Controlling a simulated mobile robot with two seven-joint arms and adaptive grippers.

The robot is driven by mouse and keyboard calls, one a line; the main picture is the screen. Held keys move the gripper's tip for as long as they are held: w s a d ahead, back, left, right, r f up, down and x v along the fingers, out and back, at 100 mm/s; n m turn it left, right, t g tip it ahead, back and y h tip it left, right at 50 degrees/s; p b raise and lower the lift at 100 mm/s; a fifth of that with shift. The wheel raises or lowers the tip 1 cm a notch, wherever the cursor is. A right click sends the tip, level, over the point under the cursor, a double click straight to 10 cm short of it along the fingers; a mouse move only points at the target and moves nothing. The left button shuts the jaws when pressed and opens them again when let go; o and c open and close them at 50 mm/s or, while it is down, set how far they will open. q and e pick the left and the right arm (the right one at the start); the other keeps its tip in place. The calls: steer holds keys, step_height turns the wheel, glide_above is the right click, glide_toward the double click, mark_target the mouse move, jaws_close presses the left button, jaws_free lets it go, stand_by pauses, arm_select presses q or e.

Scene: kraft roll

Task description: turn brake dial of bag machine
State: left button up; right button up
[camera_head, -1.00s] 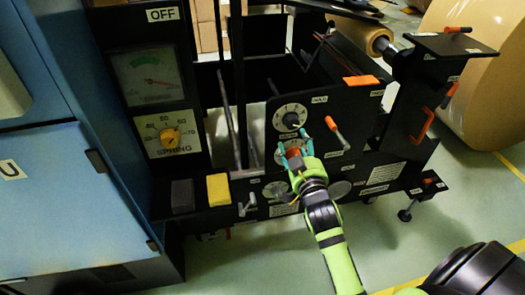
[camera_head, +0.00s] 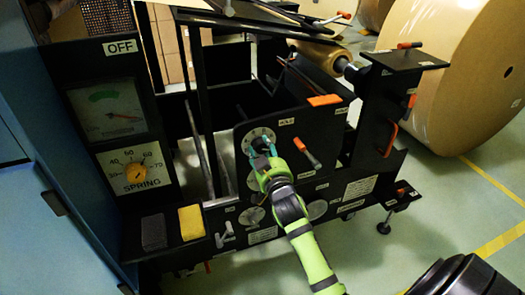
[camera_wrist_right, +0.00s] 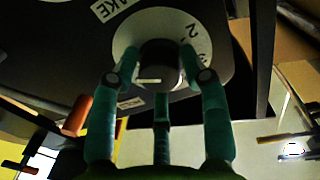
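The brake dial (camera_head: 258,135) is a white numbered disc with a dark round knob on the black front panel of the bag machine (camera_head: 240,205). My right gripper (camera_head: 263,155) is at this dial and hides its lower part. In the right wrist view the dark knob (camera_wrist_right: 160,62) with a pale mark sits between the teal fingertips of my right gripper (camera_wrist_right: 160,70). The fingers are spread around the knob, with a finger close on each side; contact is not clear. A partly cut label ending in "AKE" is beside the dial. My left gripper is not in view.
An orange-handled lever (camera_head: 306,152) stands just right of the dial. A yellow block (camera_head: 191,222) and grey block (camera_head: 153,232) lie on the ledge. A large kraft roll (camera_head: 455,80) stands at the right.

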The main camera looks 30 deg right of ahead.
steer(key=c, duration=0.3)
